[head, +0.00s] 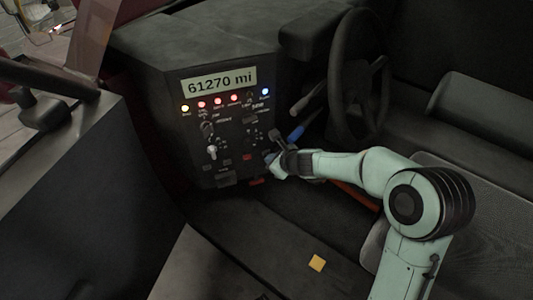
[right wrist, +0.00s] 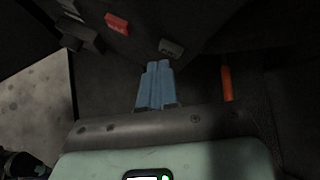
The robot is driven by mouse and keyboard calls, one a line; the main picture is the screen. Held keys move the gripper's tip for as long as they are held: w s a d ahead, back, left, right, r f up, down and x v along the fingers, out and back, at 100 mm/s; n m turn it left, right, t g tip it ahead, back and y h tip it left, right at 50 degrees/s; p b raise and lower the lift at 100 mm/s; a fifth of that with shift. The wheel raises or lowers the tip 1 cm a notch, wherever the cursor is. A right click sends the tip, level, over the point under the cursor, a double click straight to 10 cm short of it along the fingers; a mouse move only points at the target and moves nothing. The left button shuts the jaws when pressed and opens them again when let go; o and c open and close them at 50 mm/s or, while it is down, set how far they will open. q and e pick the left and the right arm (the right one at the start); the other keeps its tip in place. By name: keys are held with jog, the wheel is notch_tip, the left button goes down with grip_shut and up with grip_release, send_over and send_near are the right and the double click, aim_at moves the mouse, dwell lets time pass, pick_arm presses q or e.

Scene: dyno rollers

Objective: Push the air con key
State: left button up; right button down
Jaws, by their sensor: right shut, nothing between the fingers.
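The dashboard panel (head: 224,125) carries several keys, knobs and lights under a mileage display. The labels are too small to tell which key is the air con key. My right gripper (head: 270,158) is shut and empty at the panel's lower right edge. In the right wrist view its two blue fingers (right wrist: 157,68) are together, with the tips just below a grey key (right wrist: 171,48) that has an unreadable label. Contact cannot be told. A red key (right wrist: 117,23) lies up and to the left of the fingertips. My left gripper is not in view.
A steering wheel (head: 357,75) and a blue-ended lever (head: 296,132) stand to the right of the panel. A seat (head: 456,185) is behind my right arm.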

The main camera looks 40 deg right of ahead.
jog(key=shift+w+d, duration=0.1)
jog(key=shift+w, duration=0.25)
dwell(0.3)
jog(key=shift+s, duration=0.45)
jog(key=shift+b, duration=0.3)
jog(key=s+a+b, duration=0.2)
jog(key=s+b, duration=0.1)
jog(key=s, duration=0.2)
jog(key=shift+s, duration=0.35)
jog(key=shift+a+r, duration=0.1)
